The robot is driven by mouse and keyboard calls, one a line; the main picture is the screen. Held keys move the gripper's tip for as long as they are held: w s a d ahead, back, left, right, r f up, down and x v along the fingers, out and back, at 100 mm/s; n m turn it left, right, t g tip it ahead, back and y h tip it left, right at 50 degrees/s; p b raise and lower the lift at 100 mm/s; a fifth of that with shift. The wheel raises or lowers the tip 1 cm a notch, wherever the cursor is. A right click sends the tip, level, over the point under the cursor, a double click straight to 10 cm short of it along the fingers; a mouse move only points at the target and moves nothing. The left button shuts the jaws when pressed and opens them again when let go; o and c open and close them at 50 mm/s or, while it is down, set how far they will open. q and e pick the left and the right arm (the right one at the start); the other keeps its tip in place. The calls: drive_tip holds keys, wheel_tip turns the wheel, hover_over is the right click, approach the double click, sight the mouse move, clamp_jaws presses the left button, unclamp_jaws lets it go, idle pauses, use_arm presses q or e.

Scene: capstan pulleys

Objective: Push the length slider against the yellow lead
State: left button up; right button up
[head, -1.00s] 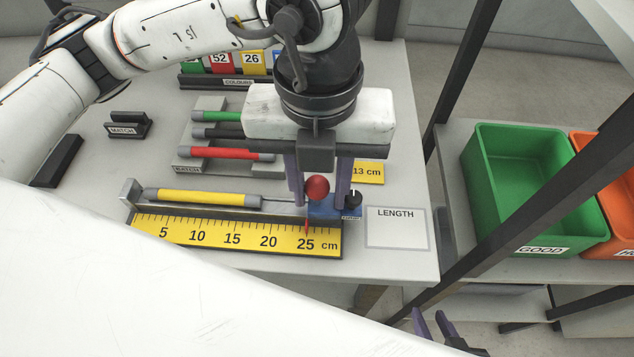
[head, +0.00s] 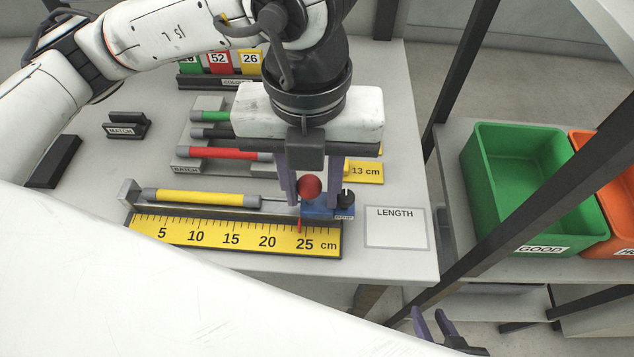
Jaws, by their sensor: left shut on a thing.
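The length slider (head: 318,211) is a blue block with a red ball knob (head: 309,186), a black knob and a red pointer, at the right end of the ruler track. The pointer stands slightly left of the 25 label on the yellow ruler (head: 215,237). The yellow lead (head: 200,197) lies in the track, its left end near the metal end stop (head: 130,192). Its thin wire reaches right towards the slider; the gripper partly hides whether they touch. My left gripper (head: 309,190) is shut on the red knob. My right gripper (head: 433,322) is open and empty at the bottom.
A rack of green, dark and red leads (head: 225,153) stands behind the track, with a 13 cm card (head: 364,172) beside it. An empty LENGTH plate (head: 396,228) lies right. The green GOOD bin (head: 530,180) stands on the side table. My white arm link covers the lower left.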

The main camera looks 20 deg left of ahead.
sight(254, 202)
use_arm(q)
drive_tip(key=shift+s+a+f+b, duration=0.15)
drive_tip(key=shift+s+a, duration=0.1)
drive_tip(key=shift+a, duration=0.5)
drive_tip(key=shift+s+a+f+b, duration=0.1)
drive_tip(key=shift+s+a+b, duration=0.1)
drive_tip(key=shift+a, duration=0.5)
drive_tip(key=shift+s+a+f+b, duration=0.15)
drive_tip(key=shift+s+a, duration=0.1)
drive_tip(key=shift+a, duration=0.6)
drive_tip(key=shift+s+a+b, duration=0.25)
drive_tip(key=shift+a, duration=0.45)
drive_tip(key=shift+s+a+b, duration=0.2)
drive_tip(key=shift+a, duration=0.45)
drive_tip(key=o, duration=0.8)
drive_tip(key=shift+r, duration=0.15)
wheel_tip(254, 202, up, 8)
drive_tip(key=p, duration=0.5)
drive_tip(key=shift+w+p, duration=0.15)
drive_tip(key=shift+p, duration=0.25)
